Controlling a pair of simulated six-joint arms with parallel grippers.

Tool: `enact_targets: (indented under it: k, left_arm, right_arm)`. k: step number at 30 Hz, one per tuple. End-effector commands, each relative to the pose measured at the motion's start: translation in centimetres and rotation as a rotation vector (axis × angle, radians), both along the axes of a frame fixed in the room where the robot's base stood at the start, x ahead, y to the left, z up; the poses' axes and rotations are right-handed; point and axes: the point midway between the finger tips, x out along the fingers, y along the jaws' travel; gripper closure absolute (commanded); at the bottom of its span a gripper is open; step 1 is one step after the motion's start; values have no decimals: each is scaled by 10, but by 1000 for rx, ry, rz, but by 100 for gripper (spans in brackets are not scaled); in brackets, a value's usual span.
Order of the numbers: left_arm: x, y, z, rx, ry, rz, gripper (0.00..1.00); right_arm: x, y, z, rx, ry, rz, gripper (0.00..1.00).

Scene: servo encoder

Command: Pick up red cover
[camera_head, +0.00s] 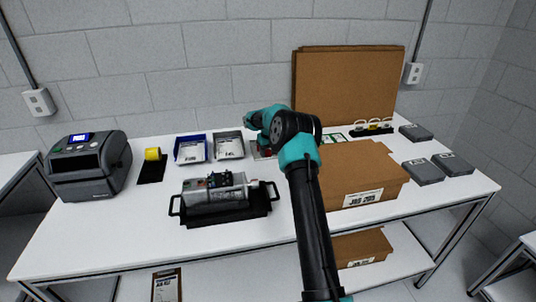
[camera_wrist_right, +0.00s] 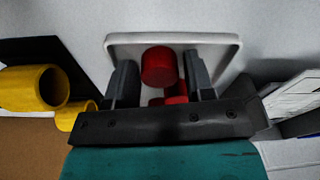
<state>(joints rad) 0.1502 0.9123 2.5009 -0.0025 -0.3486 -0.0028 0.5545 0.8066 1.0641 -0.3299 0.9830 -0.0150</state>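Several red covers lie in a small white tray (camera_wrist_right: 222,42) in the right wrist view. One round red cover (camera_wrist_right: 158,67) stands out toward the tray's middle, with more red pieces (camera_wrist_right: 176,100) nearer the gripper and partly hidden by it. My right gripper (camera_wrist_right: 158,68) is open, its dark fingers on either side of the covers, with a gap beside the front one. In the head view my right arm reaches over the table and hides most of the tray; a bit of red (camera_head: 263,153) shows beside it. My left gripper is not in view.
Blue (camera_head: 191,149) and grey (camera_head: 229,146) bins stand left of the arm. A black tray with an encoder assembly (camera_head: 220,190) is in front. A cardboard box (camera_head: 362,178) is close on the right. Yellow rings (camera_wrist_right: 36,88) show beside the gripper in the wrist view.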

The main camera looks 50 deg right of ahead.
Motion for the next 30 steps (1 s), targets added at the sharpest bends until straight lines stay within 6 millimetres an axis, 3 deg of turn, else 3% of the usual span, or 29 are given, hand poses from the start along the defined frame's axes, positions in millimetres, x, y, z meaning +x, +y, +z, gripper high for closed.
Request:
enact_targets:
  k: [11, 22, 30]
  left_arm:
    - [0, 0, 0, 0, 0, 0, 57]
    - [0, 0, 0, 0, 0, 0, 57]
    - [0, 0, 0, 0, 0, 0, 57]
  right_arm:
    - [0, 0, 0, 0, 0, 0, 86]
    - [0, 0, 5, 0, -1, 0, 87]
    - [0, 0, 29, -2, -1, -1, 87]
